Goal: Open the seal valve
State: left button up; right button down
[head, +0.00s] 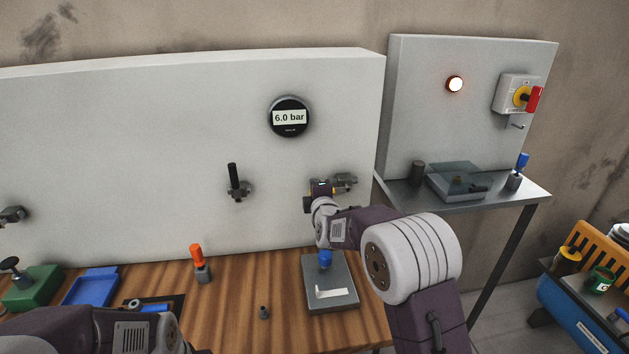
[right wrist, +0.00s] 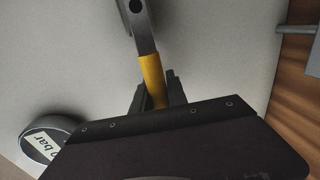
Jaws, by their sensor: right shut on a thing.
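A valve with a yellow-sleeved lever (right wrist: 152,78) and a grey metal arm (right wrist: 143,32) fills the middle of the right wrist view. My right gripper (right wrist: 158,95) is shut on the yellow sleeve, with a dark finger on either side of it. In the head view my right gripper (head: 318,190) is at the wall panel, and it hides most of the lever. The grey valve body (head: 346,181) shows just to its right. Another valve with an upright black lever (head: 234,178) is on the panel to the left. My left arm shows at the bottom left, with its gripper out of view.
A round gauge (head: 290,117) on the white panel (head: 150,140) reads 6.0 bar. On the wooden bench (head: 235,290) stand an orange-topped tool (head: 199,262), a grey plate (head: 338,296), a blue tray (head: 92,287) and a green block (head: 35,287). A steel side table (head: 410,195) is at right.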

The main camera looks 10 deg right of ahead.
jog(key=shift+f, duration=0.25)
dwell(0.3)
jog(key=c, duration=1.3)
grip_release()
jog(key=s+r, duration=0.1)
jog(key=s, duration=0.8)
jog(key=shift+r+b, duration=0.4)
